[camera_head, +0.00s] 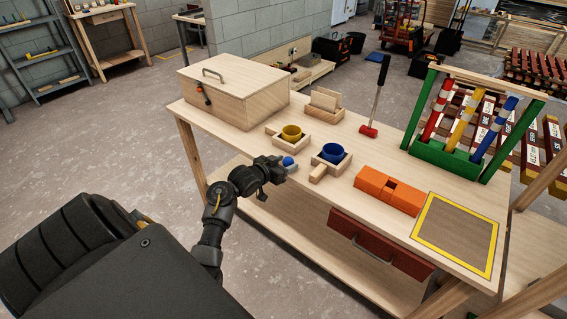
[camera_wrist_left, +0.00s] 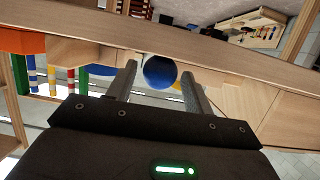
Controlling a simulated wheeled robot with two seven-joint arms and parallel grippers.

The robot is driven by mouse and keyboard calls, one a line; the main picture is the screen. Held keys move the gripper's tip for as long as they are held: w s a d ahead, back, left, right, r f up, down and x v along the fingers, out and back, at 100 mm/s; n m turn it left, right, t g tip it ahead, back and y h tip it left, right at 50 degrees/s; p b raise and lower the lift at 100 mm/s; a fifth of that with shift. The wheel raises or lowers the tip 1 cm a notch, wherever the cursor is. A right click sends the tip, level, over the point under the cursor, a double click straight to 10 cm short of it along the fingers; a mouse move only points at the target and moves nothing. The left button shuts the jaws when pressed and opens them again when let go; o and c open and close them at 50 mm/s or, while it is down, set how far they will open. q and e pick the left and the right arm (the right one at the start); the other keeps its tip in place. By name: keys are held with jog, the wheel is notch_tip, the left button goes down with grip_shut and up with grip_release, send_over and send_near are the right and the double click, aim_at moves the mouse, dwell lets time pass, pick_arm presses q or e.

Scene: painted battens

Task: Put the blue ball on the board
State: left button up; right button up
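The blue ball (camera_head: 288,161) is at the front edge of the wooden table, left of the blue cup. My left gripper (camera_head: 284,167) is at the ball, reaching in from the front. In the left wrist view the ball (camera_wrist_left: 160,72) lies between the two fingertips of my left gripper (camera_wrist_left: 159,72), with narrow gaps beside it, so the gripper looks open around it. Whether the ball rests on the tabletop is hard to tell. A flat brown square board (camera_head: 455,235) with a yellow border lies at the table's right front. My right gripper is not in view.
A yellow cup (camera_head: 291,133) and a blue cup (camera_head: 333,153) stand in wooden holders near the ball. An orange block (camera_head: 388,190) lies between them and the board. A green rack (camera_head: 447,157), red mallet (camera_head: 369,130) and wooden chest (camera_head: 236,95) stand farther back.

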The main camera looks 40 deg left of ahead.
pick_arm(q)
jog(key=shift+o, duration=0.6)
jog(key=shift+r, duration=0.1)
jog(key=shift+r, duration=0.15)
jog(key=v, duration=1.2)
jog(key=shift+p, duration=0.4)
